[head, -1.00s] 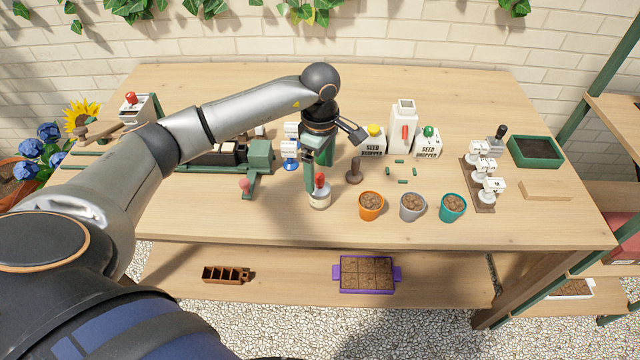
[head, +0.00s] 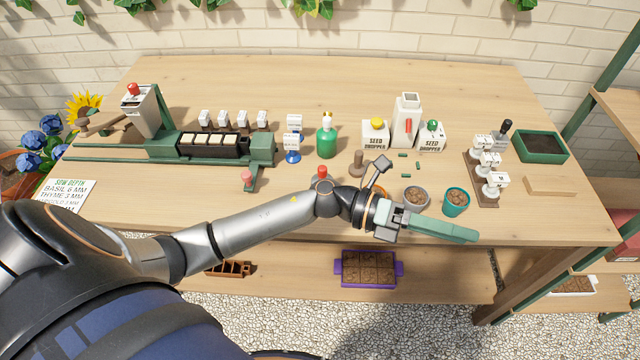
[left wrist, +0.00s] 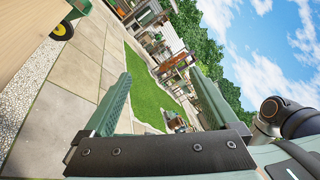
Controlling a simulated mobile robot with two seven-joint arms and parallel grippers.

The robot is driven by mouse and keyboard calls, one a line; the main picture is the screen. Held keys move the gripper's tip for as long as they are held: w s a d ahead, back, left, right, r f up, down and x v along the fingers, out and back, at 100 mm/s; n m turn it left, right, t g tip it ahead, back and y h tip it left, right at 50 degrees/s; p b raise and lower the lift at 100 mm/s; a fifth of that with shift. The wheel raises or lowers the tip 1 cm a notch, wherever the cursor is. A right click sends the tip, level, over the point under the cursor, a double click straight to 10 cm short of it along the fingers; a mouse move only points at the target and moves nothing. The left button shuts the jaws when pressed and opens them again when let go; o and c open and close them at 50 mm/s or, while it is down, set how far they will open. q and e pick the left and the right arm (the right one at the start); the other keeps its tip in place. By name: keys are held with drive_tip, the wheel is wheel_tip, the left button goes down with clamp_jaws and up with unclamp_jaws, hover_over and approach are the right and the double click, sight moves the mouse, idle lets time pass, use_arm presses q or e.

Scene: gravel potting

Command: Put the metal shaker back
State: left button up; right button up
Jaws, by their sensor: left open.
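My left gripper (head: 438,226) is open and empty over the table's front edge, in front of the small pots, its fingers pointing right. The left wrist view shows its two fingers (left wrist: 160,100) spread with nothing between them. A small container with a red top (head: 322,172) stands near the table's front, mostly hidden behind my left arm. A grey shaker-like piece with a black top (head: 504,131) stands at the right, behind the white-labelled stand. I cannot tell which of these two is the metal shaker. My right gripper is not in view.
A grey pot (head: 417,197) and a teal pot (head: 455,201) stand behind my gripper; an orange pot (head: 381,189) is mostly hidden. Seed droppers (head: 375,134), a green bottle (head: 327,142) and a brown tamper (head: 357,163) stand farther back. A green tray (head: 538,147) is at right.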

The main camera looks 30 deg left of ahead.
use_arm(q)
drive_tip(key=a+f+n+t+y, duration=0.5)
drive_tip(key=f+n+t+y, duration=0.1)
drive_tip(key=n, duration=0.8)
drive_tip(key=a+f+n+t+y, duration=0.6)
drive_tip(key=n, duration=0.7)
drive_tip(key=s+a+f+n+g+y, duration=0.4)
drive_tip(key=s+f+n+g, duration=0.3)
drive_tip(key=s+f+n, duration=0.3)
drive_tip(key=s+a+f, duration=0.1)
drive_tip(key=s+f, duration=0.2)
drive_tip(key=f, duration=0.1)
drive_tip(key=shift+f+n, duration=0.3)
drive_tip(key=shift+f, duration=0.05)
